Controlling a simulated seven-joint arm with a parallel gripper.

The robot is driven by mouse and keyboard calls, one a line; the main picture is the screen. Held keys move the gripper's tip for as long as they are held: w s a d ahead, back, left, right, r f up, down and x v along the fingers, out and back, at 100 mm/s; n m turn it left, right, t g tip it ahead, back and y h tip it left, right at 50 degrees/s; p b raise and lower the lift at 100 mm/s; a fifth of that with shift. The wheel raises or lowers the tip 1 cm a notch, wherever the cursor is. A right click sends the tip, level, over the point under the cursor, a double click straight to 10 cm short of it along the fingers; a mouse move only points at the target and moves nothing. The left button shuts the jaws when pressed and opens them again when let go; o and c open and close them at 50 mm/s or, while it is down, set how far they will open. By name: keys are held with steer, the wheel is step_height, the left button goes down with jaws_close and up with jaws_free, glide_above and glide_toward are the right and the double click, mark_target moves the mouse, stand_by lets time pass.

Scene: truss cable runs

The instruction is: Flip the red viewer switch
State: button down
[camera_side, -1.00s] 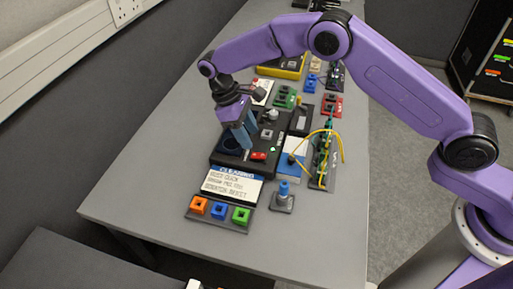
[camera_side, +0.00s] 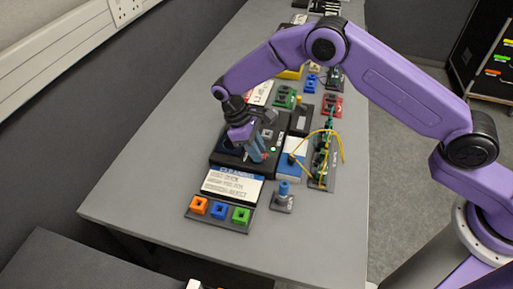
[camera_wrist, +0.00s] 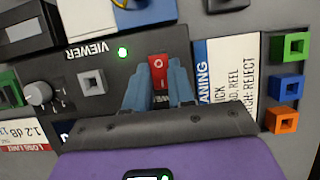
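The red viewer switch (camera_wrist: 158,68) is a small red rocker with a pale mark, set in the black viewer panel (camera_wrist: 90,58). A lit green lamp (camera_wrist: 123,53) and the word VIEWER are beside it. My gripper (camera_wrist: 160,84) has its two blue fingers pointing down at the panel, one on each side of the switch, with a gap between them. I cannot tell whether they touch it. In the side view my gripper (camera_side: 257,157) is low over the panel's right part and largely hides the switch.
A silver knob (camera_wrist: 38,93) and a grey square socket (camera_wrist: 92,82) stand on the panel. A label card (camera_side: 232,185) and orange, blue and green sockets (camera_side: 220,211) lie in front. A yellow cable (camera_side: 338,138) loops at the right. The table's front is clear.

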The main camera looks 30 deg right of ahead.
steer(key=shift+s+d+t+y, duration=0.2)
steer(key=shift+s+t+y, duration=0.05)
steer(key=shift+t+y, duration=0.55)
steer(key=shift+s+d+t+y, duration=0.2)
steer(key=shift+t+y, duration=0.6)
steer(key=c, duration=1)
jaws_free()
steer(key=shift+o, duration=0.2)
step_height(320, 180, up, 18)
steer(key=shift+f, duration=0.25)
